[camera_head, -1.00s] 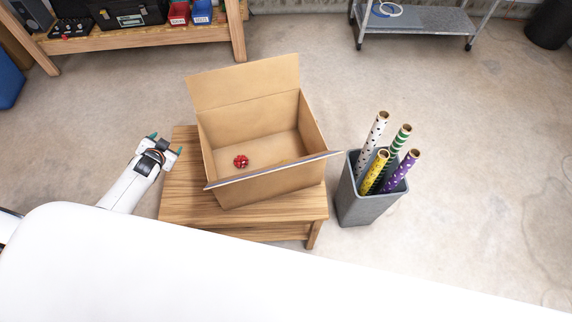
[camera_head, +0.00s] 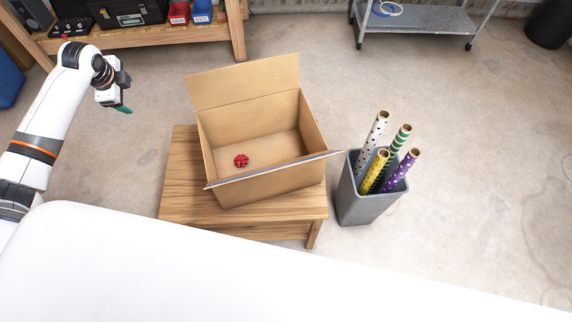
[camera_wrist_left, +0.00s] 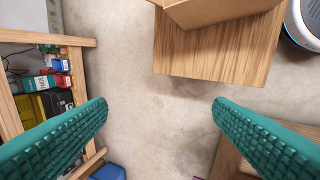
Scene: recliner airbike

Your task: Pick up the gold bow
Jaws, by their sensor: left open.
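No gold bow shows in either view. A red bow (camera_head: 241,160) lies on the floor of the open cardboard box (camera_head: 262,185). My left gripper (camera_head: 122,108) is raised at the left in the head view, apart from the box and pointing downward. In the left wrist view its teal fingers are wide apart, with nothing between them (camera_wrist_left: 160,112) but bare floor beyond. My right gripper is in neither view.
The box stands on a small wooden table (camera_head: 180,185). A grey bin (camera_head: 362,207) with several wrapping-paper rolls stands to its right. A wooden workbench (camera_head: 140,38) with toolboxes is at the back left, a metal cart (camera_head: 425,22) at the back right. Open floor lies between.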

